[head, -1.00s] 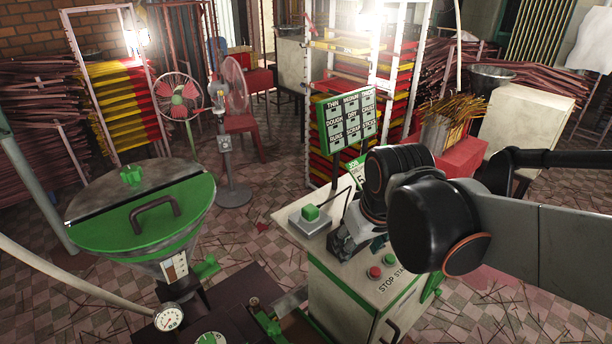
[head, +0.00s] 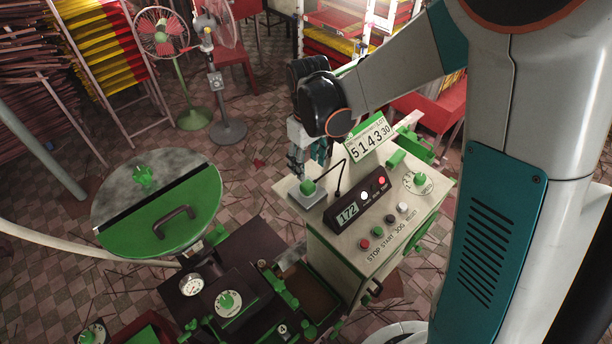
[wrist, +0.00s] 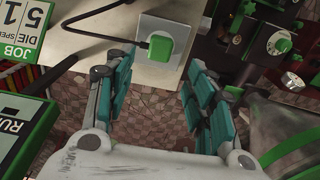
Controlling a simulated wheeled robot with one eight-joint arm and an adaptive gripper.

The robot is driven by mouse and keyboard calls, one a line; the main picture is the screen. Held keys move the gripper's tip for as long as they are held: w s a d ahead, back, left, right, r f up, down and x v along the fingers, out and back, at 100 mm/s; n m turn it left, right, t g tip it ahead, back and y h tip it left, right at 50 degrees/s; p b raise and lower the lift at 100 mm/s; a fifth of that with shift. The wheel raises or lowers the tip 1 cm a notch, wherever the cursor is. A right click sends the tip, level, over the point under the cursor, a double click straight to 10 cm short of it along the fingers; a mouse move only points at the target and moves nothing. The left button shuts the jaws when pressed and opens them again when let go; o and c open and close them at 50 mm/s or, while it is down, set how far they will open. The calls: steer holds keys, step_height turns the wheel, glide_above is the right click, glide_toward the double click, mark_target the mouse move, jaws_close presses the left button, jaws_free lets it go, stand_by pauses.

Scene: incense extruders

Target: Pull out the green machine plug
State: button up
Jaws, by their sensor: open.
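A black cord runs from the plug to the right. My gripper (head: 310,157) is just behind and above the plug in the head view, partly hidden by my wrist. In the wrist view the green plug (wrist: 160,46) is ahead between the teal fingers, a little beyond their tips. My gripper (wrist: 161,68) is open and empty, and no contact with the plug shows.
A display unit (head: 356,204) and a number card (head: 369,141) stand on the cabinet right of the plug. Stop and start buttons (head: 377,237) are in front. A green-lidded hopper (head: 188,222) stands left. Tiled floor lies behind the cabinet.

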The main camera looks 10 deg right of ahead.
mark_target(308, 184)
steer(key=shift+f, duration=0.2)
step_height(308, 184, down, 9)
steer(key=b, duration=0.6)
steer(key=shift+r+b, duration=0.15)
steer(key=shift+b, duration=0.2)
steer(key=shift+b, duration=0.3)
stand_by(1.1)
jaws_close()
steer(key=shift+r, duration=0.25)
steer(key=shift+r+p, duration=1.7)
steer(key=shift+r, duration=1.15)
